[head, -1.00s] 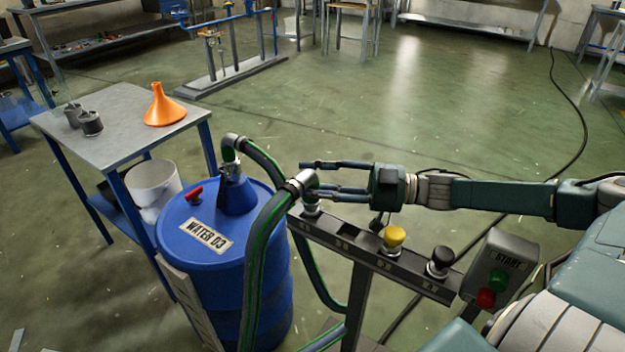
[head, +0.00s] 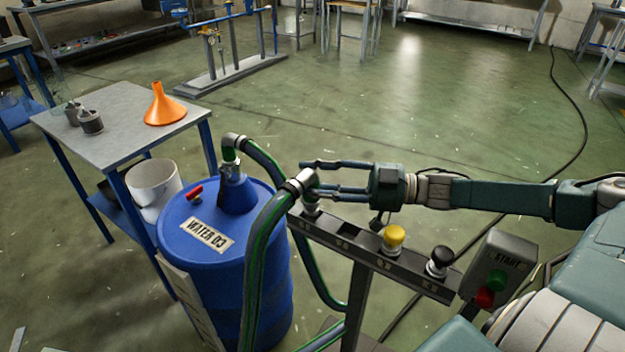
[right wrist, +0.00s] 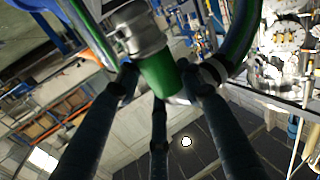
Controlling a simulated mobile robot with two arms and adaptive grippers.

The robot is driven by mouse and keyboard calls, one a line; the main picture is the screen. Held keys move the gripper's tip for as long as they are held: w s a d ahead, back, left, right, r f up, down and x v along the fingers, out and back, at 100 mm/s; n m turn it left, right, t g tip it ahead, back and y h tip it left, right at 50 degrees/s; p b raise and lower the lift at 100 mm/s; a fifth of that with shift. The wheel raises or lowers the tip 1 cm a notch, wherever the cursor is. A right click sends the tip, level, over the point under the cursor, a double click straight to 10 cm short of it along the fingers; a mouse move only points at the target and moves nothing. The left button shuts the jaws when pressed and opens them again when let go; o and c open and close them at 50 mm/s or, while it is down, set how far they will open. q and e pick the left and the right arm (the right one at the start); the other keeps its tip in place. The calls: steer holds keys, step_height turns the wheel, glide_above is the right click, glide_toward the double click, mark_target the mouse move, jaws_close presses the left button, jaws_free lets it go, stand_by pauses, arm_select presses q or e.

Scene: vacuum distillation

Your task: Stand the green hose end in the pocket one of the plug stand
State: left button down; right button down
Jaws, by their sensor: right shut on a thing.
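The green hose (head: 264,235) arches up beside the blue barrel. Its end has a silver coupling (head: 301,182) over the left end of the plug stand (head: 413,274), where pocket one seems to be. A silver piece under the coupling meets the stand's top; whether it is seated in the pocket is hidden. My right gripper (head: 312,177) comes in from the right, shut on the hose end. In the right wrist view its fingers surround the green end (right wrist: 160,76) below a metal collar (right wrist: 141,36). My left gripper is out of view.
The stand also holds a yellow plug (head: 395,238) and a black plug (head: 440,261). A START button box (head: 499,268) is at its right end. The blue WATER 03 barrel (head: 215,265) stands left of it. A table (head: 115,135) carries an orange funnel (head: 163,105). The floor behind is open.

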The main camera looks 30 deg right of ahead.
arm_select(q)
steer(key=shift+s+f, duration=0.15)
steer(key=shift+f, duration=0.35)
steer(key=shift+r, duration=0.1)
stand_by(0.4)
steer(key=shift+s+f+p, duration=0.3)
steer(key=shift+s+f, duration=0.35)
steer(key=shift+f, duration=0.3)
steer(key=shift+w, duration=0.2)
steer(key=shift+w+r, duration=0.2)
